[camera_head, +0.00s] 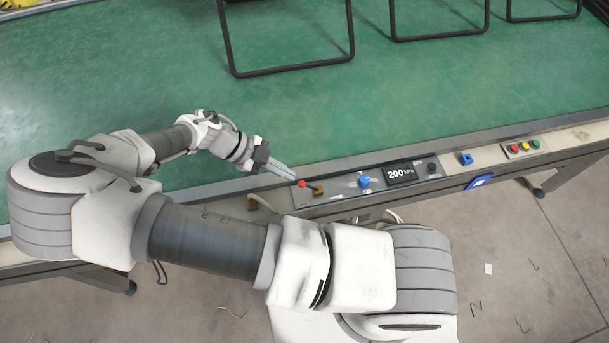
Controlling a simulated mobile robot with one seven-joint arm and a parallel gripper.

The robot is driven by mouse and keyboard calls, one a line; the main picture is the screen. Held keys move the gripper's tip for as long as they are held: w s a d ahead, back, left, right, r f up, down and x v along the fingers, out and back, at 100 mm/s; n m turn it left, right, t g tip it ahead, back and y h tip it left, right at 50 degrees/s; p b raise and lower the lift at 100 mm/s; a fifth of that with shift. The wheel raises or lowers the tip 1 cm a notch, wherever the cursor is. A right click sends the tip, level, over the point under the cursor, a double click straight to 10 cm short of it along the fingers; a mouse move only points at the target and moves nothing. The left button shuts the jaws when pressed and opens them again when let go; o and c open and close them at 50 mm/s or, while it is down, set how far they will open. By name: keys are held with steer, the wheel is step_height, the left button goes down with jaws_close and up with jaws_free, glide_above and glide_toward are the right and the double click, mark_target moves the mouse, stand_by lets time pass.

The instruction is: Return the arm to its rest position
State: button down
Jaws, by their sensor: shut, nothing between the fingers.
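My gripper (284,172) is in the head view, left of centre, at the near edge of the green work table. Its two thin grey fingers lie together, shut with nothing between them, and point right and slightly down. The fingertips are close to a red round button (302,184) at the left end of a grey control panel (337,194). I cannot tell whether they touch it. My arm is bent, with its elbow out to the left over the table edge.
The panel also has a blue knob (364,181) and a display reading 200 (401,173). Right of it are a blue fitting (465,158) and a coloured button box (523,148). Black tubular frames (290,70) stand on the green table top (420,90), whose middle is clear.

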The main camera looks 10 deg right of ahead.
steer(key=shift+w+a+r, duration=0.1)
steer(key=shift+a+r, duration=0.05)
steer(key=shift+a, duration=0.3)
steer(key=shift+w+a+r, duration=0.1)
steer(key=shift+a+r, duration=0.05)
steer(key=shift+a, duration=0.25)
steer(key=s+d+r+n+y, duration=0.1)
steer(key=s+r+n+y, duration=0.1)
steer(key=r+n+y, duration=0.6)
steer(key=s+d+r+n+y, duration=0.15)
steer(key=r+n, duration=0.35)
steer(key=r, duration=0.6)
steer(key=s+d+r+n+t, duration=0.3)
steer(key=d+r+n+t, duration=0.1)
steer(key=r+n, duration=0.2)
steer(key=s+d+r+n+t, duration=0.3)
steer(key=r+n, duration=0.3)
steer(key=r, duration=0.2)
steer(key=shift+s+d+r+t+h, duration=0.3)
steer(key=shift+s+d+t+h, duration=0.15)
steer(key=shift+s+d, duration=0.1)
